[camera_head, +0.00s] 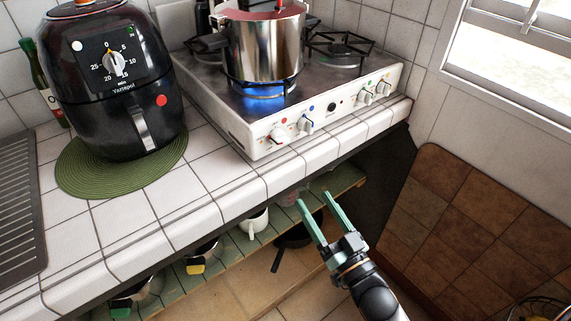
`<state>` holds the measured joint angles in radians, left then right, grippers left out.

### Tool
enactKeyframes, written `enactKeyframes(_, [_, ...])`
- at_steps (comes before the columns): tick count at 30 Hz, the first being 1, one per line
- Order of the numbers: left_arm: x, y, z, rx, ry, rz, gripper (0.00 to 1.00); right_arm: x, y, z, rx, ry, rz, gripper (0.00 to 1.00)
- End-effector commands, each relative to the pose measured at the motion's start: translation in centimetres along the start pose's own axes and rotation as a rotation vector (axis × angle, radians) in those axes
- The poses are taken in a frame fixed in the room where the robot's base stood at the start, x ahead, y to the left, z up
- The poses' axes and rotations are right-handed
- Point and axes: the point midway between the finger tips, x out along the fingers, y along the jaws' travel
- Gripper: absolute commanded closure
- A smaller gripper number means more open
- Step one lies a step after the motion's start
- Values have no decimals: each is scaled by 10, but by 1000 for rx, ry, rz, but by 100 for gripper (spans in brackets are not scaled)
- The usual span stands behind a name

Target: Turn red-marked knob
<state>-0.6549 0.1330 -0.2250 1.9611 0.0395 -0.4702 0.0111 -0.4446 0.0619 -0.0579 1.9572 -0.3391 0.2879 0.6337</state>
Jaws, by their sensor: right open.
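The red-marked knob (279,137) is at the left end of the white stove's (232,125) front panel, with a red dot just above it. A blue-marked knob (305,124) sits to its right, and two more knobs are farther right on the panel. My right gripper (313,199) is open and empty, with green fingers pointing up toward the counter edge. In the picture it is below and a little right of the red-marked knob, apart from it. My left gripper is not in view.
A steel pot (264,48) stands on a burner with a blue flame (260,91). A black air fryer (110,85) stands on a green mat (75,175) at left. The tiled counter edge (265,184) and a shelf with cups and pans lie below the stove.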

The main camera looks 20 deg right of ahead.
Motion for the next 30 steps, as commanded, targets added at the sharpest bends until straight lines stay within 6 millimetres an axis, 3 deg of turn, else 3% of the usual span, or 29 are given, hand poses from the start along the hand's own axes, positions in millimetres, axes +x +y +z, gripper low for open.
enactKeyframes(3, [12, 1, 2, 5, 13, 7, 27, 7, -7, -16, 30, 117, -72, 27])
enactKeyframes(11, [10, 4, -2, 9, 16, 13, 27, 26, -14, -30, 42, 156, -104, 27])
enactKeyframes(24, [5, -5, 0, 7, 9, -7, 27, 105, -22, -42, 42, 153, -102, 27])
enactKeyframes(30, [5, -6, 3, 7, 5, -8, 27, 126, -24, -44, 42, 152, -101, 27])
